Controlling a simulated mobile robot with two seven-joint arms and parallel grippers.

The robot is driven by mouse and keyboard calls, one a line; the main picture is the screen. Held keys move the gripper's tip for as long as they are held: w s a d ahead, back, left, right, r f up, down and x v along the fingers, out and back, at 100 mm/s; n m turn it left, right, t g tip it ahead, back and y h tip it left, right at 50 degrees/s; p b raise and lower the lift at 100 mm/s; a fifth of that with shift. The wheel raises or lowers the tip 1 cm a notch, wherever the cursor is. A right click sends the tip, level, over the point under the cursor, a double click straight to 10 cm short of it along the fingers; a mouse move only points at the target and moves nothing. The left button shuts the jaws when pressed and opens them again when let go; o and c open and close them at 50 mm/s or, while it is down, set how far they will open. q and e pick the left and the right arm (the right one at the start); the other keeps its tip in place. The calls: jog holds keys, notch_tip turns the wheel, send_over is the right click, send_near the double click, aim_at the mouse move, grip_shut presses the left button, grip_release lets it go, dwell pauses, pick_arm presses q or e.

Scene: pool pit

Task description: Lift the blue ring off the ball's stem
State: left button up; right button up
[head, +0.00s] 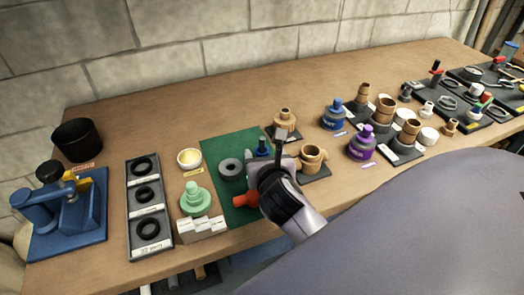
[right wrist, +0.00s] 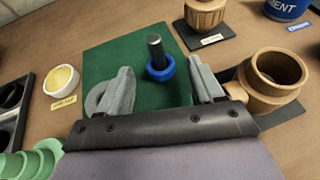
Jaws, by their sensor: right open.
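The blue ring (right wrist: 160,69) sits around a dark upright stem (right wrist: 155,46) on a green mat (right wrist: 108,55). In the head view the blue ring (head: 262,152) is partly hidden beside my right gripper (head: 277,152). The ball cannot be made out under the ring. In the right wrist view my right gripper (right wrist: 163,88) is open and empty. Its two fingers are spread, with the ring and stem between and beyond them; I see no contact. My left gripper is in neither view.
A grey ring (head: 231,169) and an orange-red part (head: 245,199) lie on the mat. A brown valve body (head: 312,158) stands just right of my gripper, and another brown fitting (head: 285,119) behind. A green stepped part (head: 195,198) stands left. Bare wood lies behind the mat.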

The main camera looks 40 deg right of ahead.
jog(key=shift+x, duration=0.9)
jog(key=shift+c, duration=0.4)
jog(key=c, duration=1)
